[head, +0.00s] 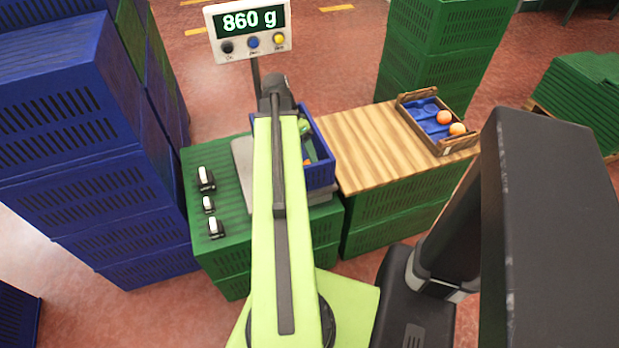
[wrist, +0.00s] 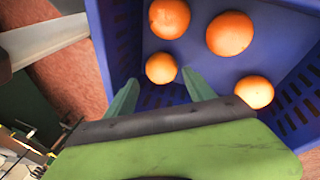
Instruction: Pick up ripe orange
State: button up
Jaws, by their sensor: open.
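My gripper (wrist: 160,79) is open and points down into a blue crate (wrist: 121,37), its two pale green fingers spread apart. One orange (wrist: 161,66) shows between and just beyond the fingertips; I cannot tell whether they touch it. Other oranges lie apart on the crate floor: one at the top (wrist: 169,18), a larger-looking one (wrist: 229,33) to its right, and one (wrist: 254,91) near the right wall. In the head view the blue crate (head: 321,174) is mostly hidden behind my arm.
The crate stands on a scale whose display (head: 249,22) reads 860 g. On the wooden tabletop (head: 365,150) to the right, a wooden tray (head: 455,145) with a blue insert holds two oranges (head: 444,117). Blue crates (head: 70,120) are stacked at left, green crates (head: 435,50) behind.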

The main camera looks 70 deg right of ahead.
aim_at(308, 162)
jog(key=b+x, duration=0.5)
jog(key=shift+w+d+f, duration=0.1)
jog(key=shift+w+f, duration=0.05)
jog(key=shift+f, duration=0.1)
jog(key=shift+r, duration=0.2)
jog(key=c, duration=1.2)
jog(key=shift+r, duration=0.15)
